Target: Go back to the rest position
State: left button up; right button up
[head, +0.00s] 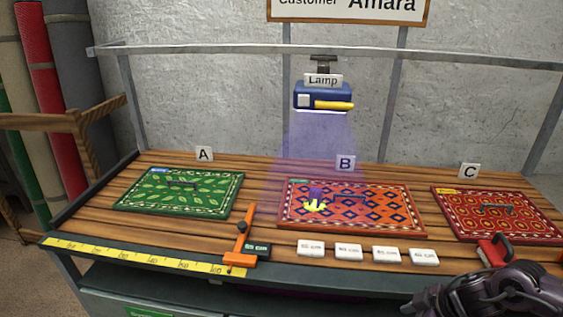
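Part of my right arm, dark grey and jointed, shows at the lower right in front of the bench edge. My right gripper (437,302) seems to be at its left end, low in the picture; its fingers cannot be made out, so I cannot tell whether it is open or holds anything. My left arm and gripper are not in view.
The wooden bench (265,175) carries a green rug (205,203), an orange rug (385,212) under the lit blue lamp (318,95), and a red rug (530,225). An orange slider (241,240), white tags (348,252) and a red tool (493,252) line its front.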

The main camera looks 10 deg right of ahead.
jog(key=w+d+f+m+t+h, duration=0.1)
jog(key=d+f+m+t, duration=0.15)
jog(key=f, duration=0.65)
jog(key=w+d+f+m+t, duration=0.1)
jog(key=d+f+m, duration=0.15)
jog(key=f, duration=0.65)
jog(key=s+f+m+g+h, duration=0.1)
jog(key=s+f, duration=0.2)
jog(key=f, duration=0.2)
jog(key=s+f+h, duration=0.1)
jog(key=s+f, duration=0.2)
jog(key=f, duration=0.3)
jog(key=s+a+f+g, duration=0.2)
jog(key=s+a+f, duration=0.3)
jog(key=s, duration=0.5)
jog(key=s+a+f+m+g+h, duration=0.1)
jog(key=s+a+f, duration=0.4)
jog(key=s, duration=0.4)
jog(key=s+a+f+g, duration=0.2)
jog(key=s+a+f, duration=0.3)
jog(key=s, duration=0.5)
notch_tip(320, 180, down, 2)
jog(key=shift+s+a+f+g, duration=0.15)
jog(key=shift+s+a+g, duration=0.05)
jog(key=shift+s+g, duration=0.15)
